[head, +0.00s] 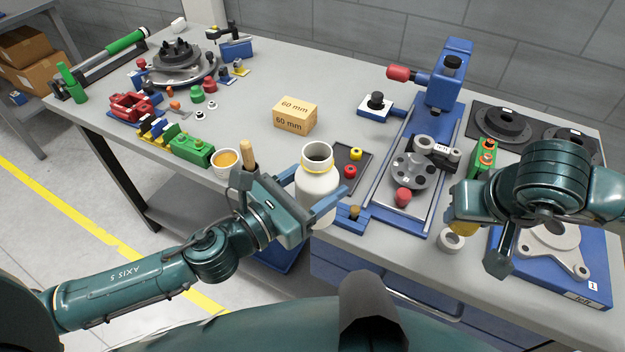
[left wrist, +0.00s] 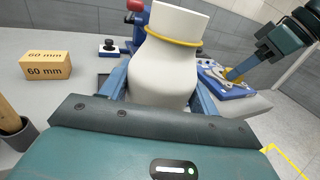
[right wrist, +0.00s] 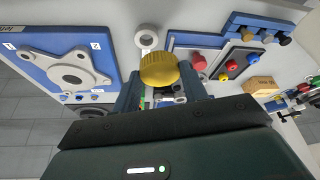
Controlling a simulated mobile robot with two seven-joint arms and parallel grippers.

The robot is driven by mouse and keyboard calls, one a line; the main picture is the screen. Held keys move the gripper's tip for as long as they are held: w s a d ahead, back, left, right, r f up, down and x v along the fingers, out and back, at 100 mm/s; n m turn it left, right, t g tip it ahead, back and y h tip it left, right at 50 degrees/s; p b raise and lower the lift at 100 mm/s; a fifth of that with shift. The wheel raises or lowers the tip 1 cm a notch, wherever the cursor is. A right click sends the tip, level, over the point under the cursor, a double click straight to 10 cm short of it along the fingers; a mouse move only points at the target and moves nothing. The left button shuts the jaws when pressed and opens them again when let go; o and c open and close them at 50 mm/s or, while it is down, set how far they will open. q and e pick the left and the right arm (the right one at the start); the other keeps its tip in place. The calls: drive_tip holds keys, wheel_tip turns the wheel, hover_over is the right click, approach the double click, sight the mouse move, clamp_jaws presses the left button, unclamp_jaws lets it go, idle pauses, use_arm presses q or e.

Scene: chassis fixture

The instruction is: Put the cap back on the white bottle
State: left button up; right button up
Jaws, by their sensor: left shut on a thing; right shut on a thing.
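The white bottle (head: 317,186) is upright and uncapped, with a dark open mouth and a yellow ring around its neck. My left gripper (head: 318,205) is shut on the bottle's body, near the front edge of the table. The bottle also fills the middle of the left wrist view (left wrist: 165,70). The yellow ribbed cap (right wrist: 159,70) is between the fingers of my right gripper (right wrist: 163,95), which is shut on it. In the head view the cap (head: 462,226) shows partly behind the right gripper, to the right of the bottle and apart from it.
A white ring (head: 451,240) lies on the table near the cap. A blue fixture (head: 425,150) with a grey flange stands between the grippers. A dark tray (head: 352,152) with red and yellow knobs is behind the bottle. A 60 mm box (head: 295,116) stands farther left.

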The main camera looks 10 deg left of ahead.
drive_tip(key=w+a+r, duration=0.2)
drive_tip(key=a+r, duration=0.2)
drive_tip(key=a, duration=0.2)
drive_tip(key=w+a+r, duration=0.3)
drive_tip(key=a+r, duration=0.1)
drive_tip(key=a, duration=0.3)
drive_tip(key=m, duration=0.2)
approach(315, 144)
drive_tip(key=w, duration=0.1)
drive_tip(key=shift+d+r+h, duration=0.15)
drive_tip(key=shift+d+h, duration=0.1)
drive_tip(key=shift+h, duration=0.05)
drive_tip(key=shift+w+f, duration=0.1)
drive_tip(key=shift+f, duration=1.95)
drive_tip(key=shift+f, duration=0.85)
drive_tip(key=shift+f, duration=0.6)
